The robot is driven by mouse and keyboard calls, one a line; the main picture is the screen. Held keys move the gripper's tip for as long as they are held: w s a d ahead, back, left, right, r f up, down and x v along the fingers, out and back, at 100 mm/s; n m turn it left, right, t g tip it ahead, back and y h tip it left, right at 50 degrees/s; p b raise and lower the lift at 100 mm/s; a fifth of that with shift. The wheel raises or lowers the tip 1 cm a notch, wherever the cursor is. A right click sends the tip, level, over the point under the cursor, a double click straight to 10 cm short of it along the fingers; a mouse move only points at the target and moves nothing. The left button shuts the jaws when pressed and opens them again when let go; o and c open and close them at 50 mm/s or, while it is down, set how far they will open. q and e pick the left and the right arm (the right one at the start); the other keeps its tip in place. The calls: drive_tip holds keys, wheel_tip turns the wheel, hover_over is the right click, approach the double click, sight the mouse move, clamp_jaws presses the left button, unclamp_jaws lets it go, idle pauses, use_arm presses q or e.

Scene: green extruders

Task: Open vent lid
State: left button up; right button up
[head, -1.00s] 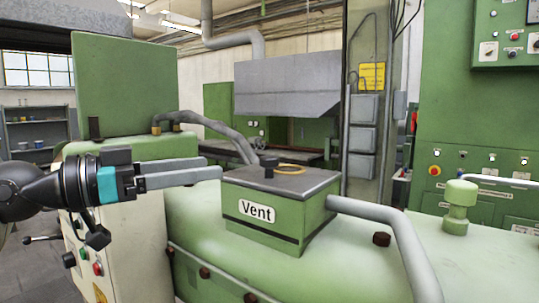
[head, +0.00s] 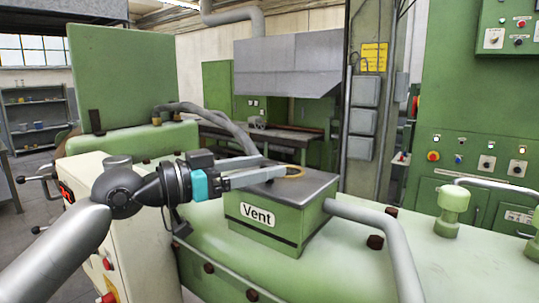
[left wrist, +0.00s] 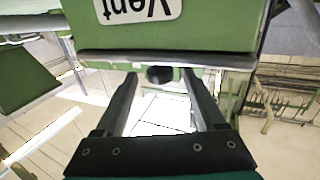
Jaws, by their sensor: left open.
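The green vent box (head: 262,224) with its white "Vent" label stands on the machine's pale green top. Its flat grey lid (head: 312,188) lies shut on the box. In the left wrist view the dark knob (left wrist: 160,75) appears between the two open fingertips, with the lid edge and upside-down label beyond. I cannot tell whether the fingers touch the knob. My right gripper is not in view.
A grey pipe (head: 385,240) curves from the box's right side toward the front. Grey hoses (head: 215,120) run behind my left gripper. A green valve post (head: 453,205) stands at the right. Dark bolts (head: 375,242) stick up from the machine top.

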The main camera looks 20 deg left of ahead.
use_arm(q)
drive_tip(key=shift+p+x, duration=0.3)
drive_tip(key=shift+x, duration=0.85)
clamp_jaws()
idle(0.7)
